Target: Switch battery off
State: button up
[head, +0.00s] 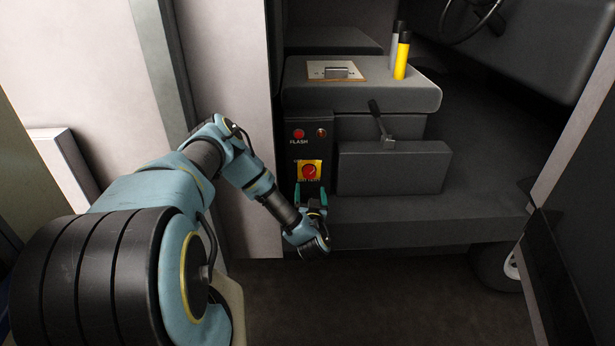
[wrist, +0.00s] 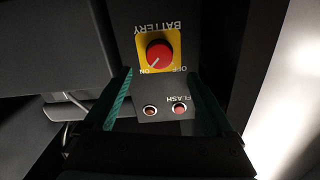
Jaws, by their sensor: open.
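The battery switch is a red round knob (head: 310,172) on a yellow plate (head: 301,164), low on a dark panel. In the wrist view the knob (wrist: 159,54) appears upside down, between the words BATTERY, ON and OFF. A pale mark on the knob points toward ON. My gripper (head: 310,189) is open with green fingers, just in front of and below the knob in the head view. In the wrist view the fingers (wrist: 160,75) stand either side of the knob's plate, apart from the knob, with nothing between them.
A red FLASH button (head: 299,133) and a small round fitting (head: 321,132) sit above the switch. A yellow cylinder (head: 402,56) stands on the ledge above. A pale wall (head: 232,110) borders the panel's left.

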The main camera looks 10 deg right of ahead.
aim_at(309, 174)
jog(key=w, duration=0.2)
jog(key=w+d+p, duration=0.1)
jog(key=w, duration=0.5)
jog(key=shift+w+d+p, duration=0.2)
jog(key=shift+d+p, duration=0.1)
jog(key=shift+p, duration=0.05)
jog(key=shift+c, duration=0.4)
jog(key=c, duration=1.3)
